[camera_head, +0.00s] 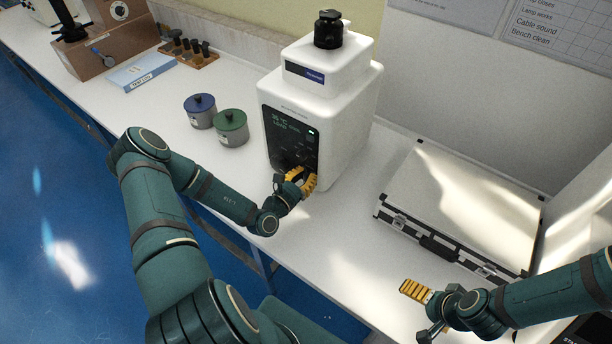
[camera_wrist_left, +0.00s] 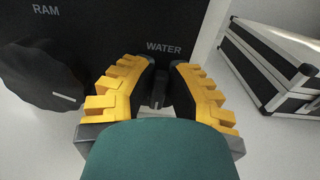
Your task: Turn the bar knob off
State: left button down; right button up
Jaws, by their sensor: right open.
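The white tester (camera_head: 325,118) stands on the bench with its black front panel facing my left arm. In the left wrist view, a dark bar knob (camera_wrist_left: 159,92) sits below the word WATER, between the fingers of my left gripper (camera_wrist_left: 162,72). Its exact turn angle and whether both fingers touch it are hard to tell. In the head view my left gripper (camera_head: 299,181) is at the lower front of the tester and hides the knob. A round black RAM knob (camera_wrist_left: 42,78) with a white mark is to the left. My right gripper (camera_head: 424,310) is open and empty above the bench.
A silver-and-black case (camera_head: 465,205) lies on the bench right of the tester. A blue-lidded pot (camera_head: 201,112) and a green-lidded pot (camera_head: 231,128) stand to its left. A blue-and-white box (camera_head: 140,72) lies farther back. Bench between tester and case is clear.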

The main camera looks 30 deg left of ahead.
jog(key=shift+r, duration=0.1)
dwell(0.3)
